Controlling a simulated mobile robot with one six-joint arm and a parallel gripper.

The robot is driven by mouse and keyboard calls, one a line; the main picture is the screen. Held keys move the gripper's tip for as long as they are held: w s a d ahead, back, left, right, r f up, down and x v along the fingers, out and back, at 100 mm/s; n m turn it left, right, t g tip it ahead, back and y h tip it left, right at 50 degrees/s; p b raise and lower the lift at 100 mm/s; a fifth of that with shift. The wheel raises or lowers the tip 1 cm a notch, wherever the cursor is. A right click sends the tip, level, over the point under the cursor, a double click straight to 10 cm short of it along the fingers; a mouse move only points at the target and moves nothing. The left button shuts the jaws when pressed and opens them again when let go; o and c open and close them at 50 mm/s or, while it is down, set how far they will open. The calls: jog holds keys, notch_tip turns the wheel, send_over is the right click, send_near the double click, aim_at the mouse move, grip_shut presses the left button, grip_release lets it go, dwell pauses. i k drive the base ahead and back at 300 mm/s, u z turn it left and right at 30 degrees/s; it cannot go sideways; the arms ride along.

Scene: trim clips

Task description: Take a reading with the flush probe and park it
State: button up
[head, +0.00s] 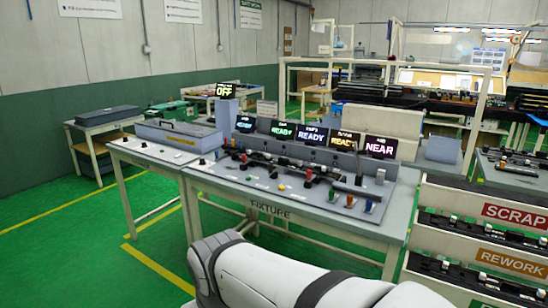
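A grey fixture table (205,176) stands ahead, with "FIXTURE" lettered on its front. A dark trim part (270,164) appears to lie along its top, with red and black clamp-like pieces (308,174) around it. A row of displays stands behind; several read "READY" (311,134) and the right one reads "NEAR" (381,147). Several small coloured pieces, one of them orange (350,200), stand along the front right. I cannot tell which piece is the flush probe. My pale arm crosses the bottom of the view; my gripper is not visible.
A side table with a long grey box (178,136) adjoins the left, with an "OFF" display (225,90) behind. Racks marked "SCRAP" (514,216) and "REWORK" (512,263) stand close on the right. The green floor (60,255) at left is clear.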

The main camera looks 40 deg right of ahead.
aim_at(362, 152)
jog(key=z, duration=1.75)
jog(key=i, duration=1)
jog(key=k, duration=0.65)
jog(key=z, duration=0.4)
jog(key=i, duration=1.3)
jog(key=u, duration=0.5)
